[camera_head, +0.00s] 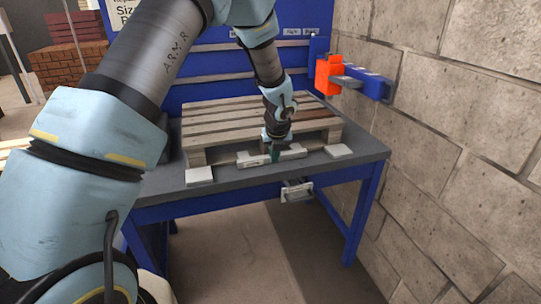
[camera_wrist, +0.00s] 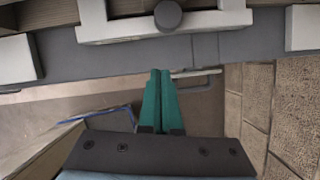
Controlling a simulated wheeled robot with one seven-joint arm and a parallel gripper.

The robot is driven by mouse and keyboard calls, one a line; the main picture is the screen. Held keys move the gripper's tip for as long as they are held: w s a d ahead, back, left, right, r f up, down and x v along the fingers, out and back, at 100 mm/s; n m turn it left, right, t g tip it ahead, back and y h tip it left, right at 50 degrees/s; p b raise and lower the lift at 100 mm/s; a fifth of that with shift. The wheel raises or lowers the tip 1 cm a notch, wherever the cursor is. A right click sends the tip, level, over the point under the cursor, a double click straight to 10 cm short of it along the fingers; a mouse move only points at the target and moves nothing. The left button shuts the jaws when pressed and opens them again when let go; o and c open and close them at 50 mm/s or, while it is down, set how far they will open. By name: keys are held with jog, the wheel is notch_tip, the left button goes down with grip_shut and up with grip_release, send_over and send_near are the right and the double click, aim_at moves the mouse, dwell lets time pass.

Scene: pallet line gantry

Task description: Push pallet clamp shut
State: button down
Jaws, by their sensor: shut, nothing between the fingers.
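A wooden pallet (camera_head: 230,117) lies on the grey tabletop (camera_head: 225,183). A white bracket (camera_head: 292,152) sits at its front edge; in the wrist view the white bracket (camera_wrist: 130,28) carries a dark round knob (camera_wrist: 168,14). It looks like the pallet clamp, but I cannot tell whether it is open or shut. My gripper (camera_head: 275,155) points down at the bracket in the head view, its teal fingers together and empty. In the wrist view my gripper (camera_wrist: 161,76) has its tips just short of the table edge, apart from the knob. Contact with the bracket is unclear.
White blocks (camera_head: 199,175) and (camera_head: 338,151) flank the bracket on the tabletop. A pale fitting with a handle (camera_head: 297,191) hangs under the front edge. An orange and blue fixture (camera_head: 329,76) stands at right, near the block wall (camera_head: 455,110). The floor in front is clear.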

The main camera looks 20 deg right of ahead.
jog(key=d+b+v, duration=0.1)
jog(key=v, duration=0.8)
jog(key=shift+a+r, duration=0.4)
jog(key=shift+r, duration=0.05)
jog(key=shift+w, duration=0.1)
